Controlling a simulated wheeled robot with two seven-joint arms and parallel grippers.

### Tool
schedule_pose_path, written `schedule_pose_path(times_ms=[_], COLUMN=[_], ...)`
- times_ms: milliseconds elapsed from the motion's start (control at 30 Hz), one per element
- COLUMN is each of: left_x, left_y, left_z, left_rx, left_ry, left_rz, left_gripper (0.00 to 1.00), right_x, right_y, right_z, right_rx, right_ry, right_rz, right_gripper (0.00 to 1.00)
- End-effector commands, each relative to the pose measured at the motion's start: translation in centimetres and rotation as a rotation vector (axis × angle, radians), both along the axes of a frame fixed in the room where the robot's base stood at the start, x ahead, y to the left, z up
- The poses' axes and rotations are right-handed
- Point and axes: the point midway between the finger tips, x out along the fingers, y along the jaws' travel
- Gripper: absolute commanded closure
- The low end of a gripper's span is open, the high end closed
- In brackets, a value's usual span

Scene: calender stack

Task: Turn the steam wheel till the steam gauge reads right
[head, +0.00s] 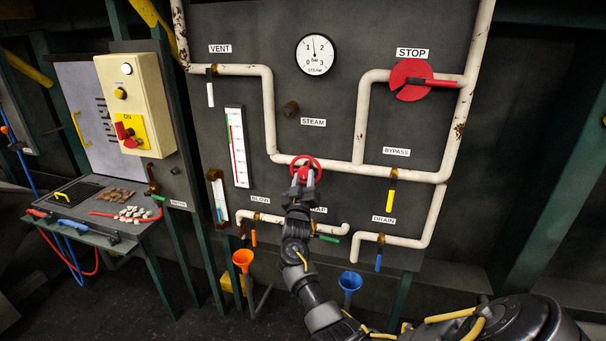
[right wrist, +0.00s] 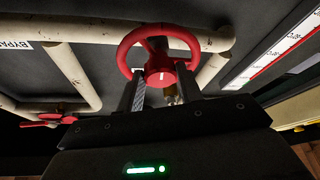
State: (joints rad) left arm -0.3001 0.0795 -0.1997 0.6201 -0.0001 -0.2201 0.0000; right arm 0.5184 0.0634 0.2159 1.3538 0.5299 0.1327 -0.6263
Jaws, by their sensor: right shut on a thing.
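The steam wheel (head: 305,164) is a small red handwheel on the white pipe under the STEAM label; it shows large in the right wrist view (right wrist: 126,46). My right gripper (head: 304,181) is at the wheel from below, its two fingers (right wrist: 160,88) on either side of the red hub, shut on it. A white mark shows on the hub. The steam gauge (head: 316,54) is a round white dial marked in bar, above the wheel; its needle points nearly straight up, slightly left, between 1 and 2. My left gripper is not in view.
A red STOP disc (head: 410,80) with a lever is at upper right. A yellow BYPASS handle (head: 390,197) and blue DRAIN handle (head: 378,263) hang to the right. Orange (head: 243,260) and blue (head: 350,282) funnels stand below. A side shelf (head: 75,225) with tools is at left.

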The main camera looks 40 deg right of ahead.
Motion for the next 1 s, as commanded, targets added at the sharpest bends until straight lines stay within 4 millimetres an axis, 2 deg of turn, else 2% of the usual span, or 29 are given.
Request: schedule_pose_path(times_ms=[200, 667, 700, 833, 1000], left_x=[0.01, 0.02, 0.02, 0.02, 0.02], left_y=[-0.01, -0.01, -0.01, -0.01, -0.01], left_z=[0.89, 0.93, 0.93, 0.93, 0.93], left_rx=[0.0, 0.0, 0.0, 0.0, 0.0], left_ry=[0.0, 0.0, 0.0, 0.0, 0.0], left_rz=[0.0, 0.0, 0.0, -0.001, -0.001], left_gripper=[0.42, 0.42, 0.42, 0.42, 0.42], right_x=[-0.04, -0.06, -0.06, -0.05, -0.05], right_y=[-0.01, -0.03, -0.03, -0.03, -0.03], right_z=[0.02, -0.1, -0.11, -0.07, -0.02], right_rx=[-0.031, -0.038, -0.039, -0.038, -0.038], right_ry=[0.049, 0.058, 0.058, 0.057, 0.056], right_rz=[0.0, 0.0, 0.0, 0.0, 0.0], right_gripper=[0.87, 0.87, 0.59, 0.42, 0.42])
